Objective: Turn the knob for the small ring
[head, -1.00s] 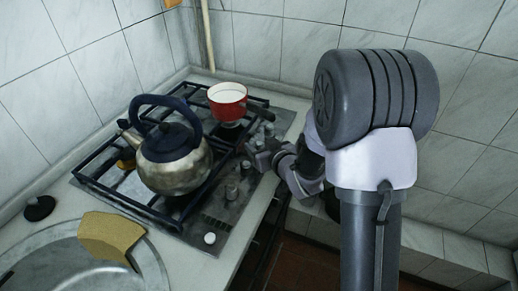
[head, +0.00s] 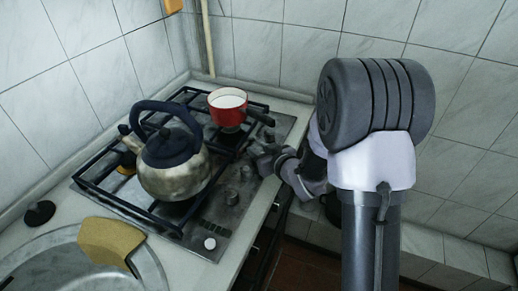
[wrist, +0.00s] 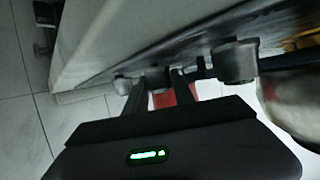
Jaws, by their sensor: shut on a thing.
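My gripper (head: 260,160) is low at the far end of this row, beside the red pot. In the wrist view my gripper (wrist: 157,88) has its two fingers on either side of a small grey knob (wrist: 156,78) and is shut on it. The knob's pointer and exact turn cannot be made out. In the head view the gripper hides this knob.
A red enamel pot (head: 227,116) stands on the far grate, its dark handle reaching toward my gripper. A metal kettle (head: 172,180) stands on the nearer grate. A white knob (head: 210,243) is at the hob's near end.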

